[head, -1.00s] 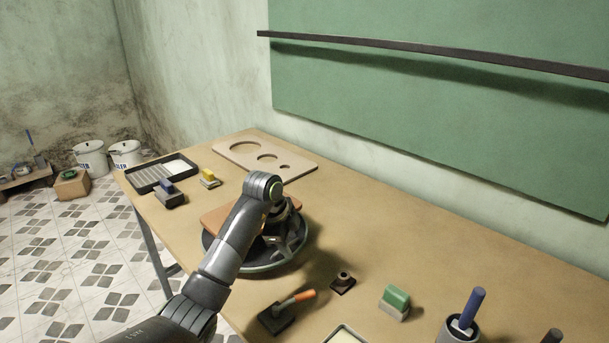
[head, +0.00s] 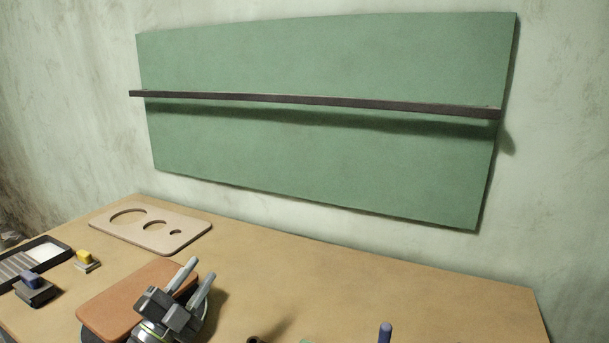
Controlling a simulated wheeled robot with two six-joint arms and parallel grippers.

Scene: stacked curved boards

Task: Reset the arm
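My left gripper (head: 202,268) shows low in the head view, with its two grey fingers apart and pointing up and to the right. Nothing shows between the fingers. It is in front of the right part of an orange-brown board (head: 118,296) with rounded corners; whether it touches the board I cannot tell. The board lies over a dark round base (head: 205,325), mostly hidden by the gripper and cut by the lower edge. My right gripper is out of view.
A pale board with round holes (head: 190,232) lies at the table's back left. A dark tray (head: 65,247), a yellow-topped block (head: 86,261) and a blue-topped block (head: 33,290) are at left. A blue handle (head: 385,333) shows at the bottom.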

